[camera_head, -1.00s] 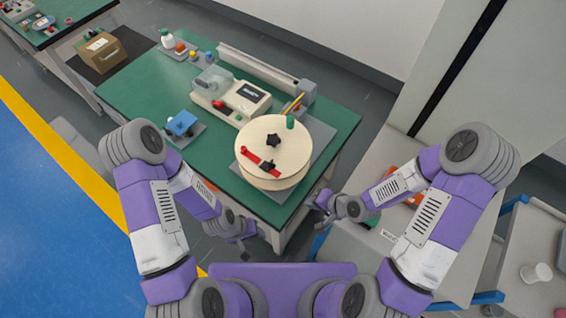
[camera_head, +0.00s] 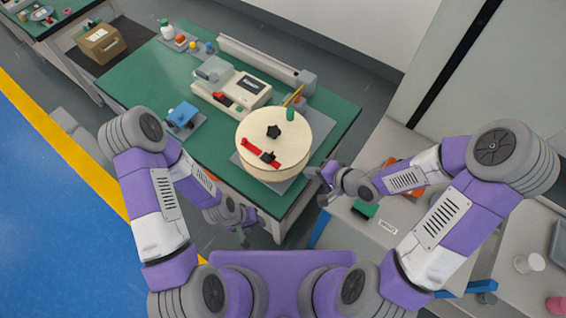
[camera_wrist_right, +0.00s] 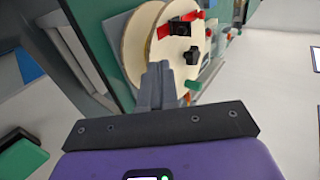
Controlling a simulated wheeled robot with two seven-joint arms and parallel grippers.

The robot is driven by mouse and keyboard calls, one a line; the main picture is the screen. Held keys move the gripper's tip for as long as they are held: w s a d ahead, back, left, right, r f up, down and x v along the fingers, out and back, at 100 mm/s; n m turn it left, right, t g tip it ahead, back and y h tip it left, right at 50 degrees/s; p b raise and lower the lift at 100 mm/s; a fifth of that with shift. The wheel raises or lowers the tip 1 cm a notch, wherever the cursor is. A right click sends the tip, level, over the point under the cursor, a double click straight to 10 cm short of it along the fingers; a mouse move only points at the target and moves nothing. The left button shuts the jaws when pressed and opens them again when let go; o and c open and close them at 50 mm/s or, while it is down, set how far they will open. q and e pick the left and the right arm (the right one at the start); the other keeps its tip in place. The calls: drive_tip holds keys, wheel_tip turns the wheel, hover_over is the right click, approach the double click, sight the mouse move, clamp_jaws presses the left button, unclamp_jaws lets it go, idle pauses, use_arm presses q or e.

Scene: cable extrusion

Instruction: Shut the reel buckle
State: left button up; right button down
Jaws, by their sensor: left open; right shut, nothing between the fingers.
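The cream reel (camera_head: 290,140) sits on a grey plate at the near right corner of the green table. On its top face are a red strap with a black buckle (camera_head: 267,157) and a black star knob (camera_head: 274,131). The buckle (camera_wrist_right: 178,28) also shows in the right wrist view, with red on both sides; I cannot tell whether it is latched. My left gripper (camera_head: 246,232) is open and empty, off the table's near edge, left of and below the reel. My right gripper (camera_head: 320,190) is shut and empty, off the table edge at the reel's lower right, apart from it.
A cream machine (camera_head: 232,92) stands behind the reel, with a long grey rail (camera_head: 262,62) at the back. A blue device (camera_head: 182,116) is at the left. A side table at the right bears a green block (camera_head: 364,209) and a white label. The front table strip is bare.

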sight(272, 158)
drive_tip(key=b+x, duration=0.1)
drive_tip(key=x, duration=0.3)
drive_tip(key=a+r+b+x, duration=0.1)
drive_tip(key=x, duration=0.2)
drive_tip(key=w+r+b+x, duration=0.1)
drive_tip(key=x, duration=0.3)
drive_tip(key=shift+w+a+f, duration=0.1)
drive_tip(key=shift+a, duration=0.3)
